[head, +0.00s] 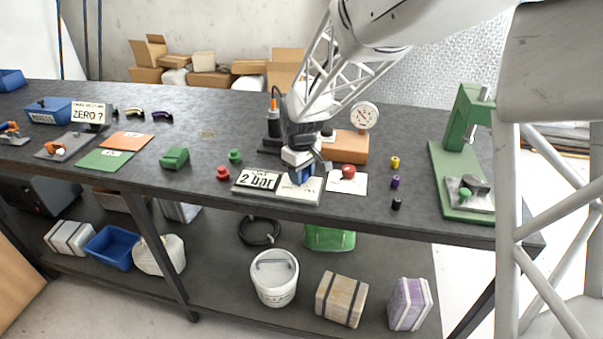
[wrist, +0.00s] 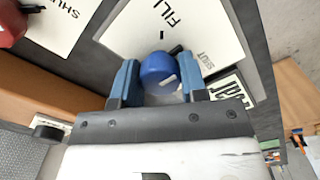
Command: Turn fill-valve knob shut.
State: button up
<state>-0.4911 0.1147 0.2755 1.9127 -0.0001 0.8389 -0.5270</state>
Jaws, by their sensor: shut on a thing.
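In the wrist view, a blue round knob (wrist: 157,69) with a white mark on its top sits between the blue fingers of my gripper (wrist: 156,82). The fingers are shut on its sides. The knob stands on a white plate (wrist: 137,32) lettered "FILL" and, to the right, "SHUT". A small dark piece juts from behind the knob toward the upper right. In the head view, my gripper (head: 301,176) is down over the same plate (head: 300,194) at the bench's front edge. It largely hides the knob there.
A red knob (head: 348,171) on a white card (head: 346,186) is close on the right. The "2 bar" sign (head: 256,180) is close on the left. An orange block (head: 349,147) with a dial gauge (head: 364,115) stands behind. A green press (head: 462,150) stands farther right.

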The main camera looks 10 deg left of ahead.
jog(key=m, duration=0.4)
jog(key=shift+r+m, duration=0.1)
jog(key=shift+m, duration=0.2)
jog(key=m, duration=0.4)
dwell(0.4)
jog(key=o, duration=0.9)
jog(key=shift+r, duration=3.85)
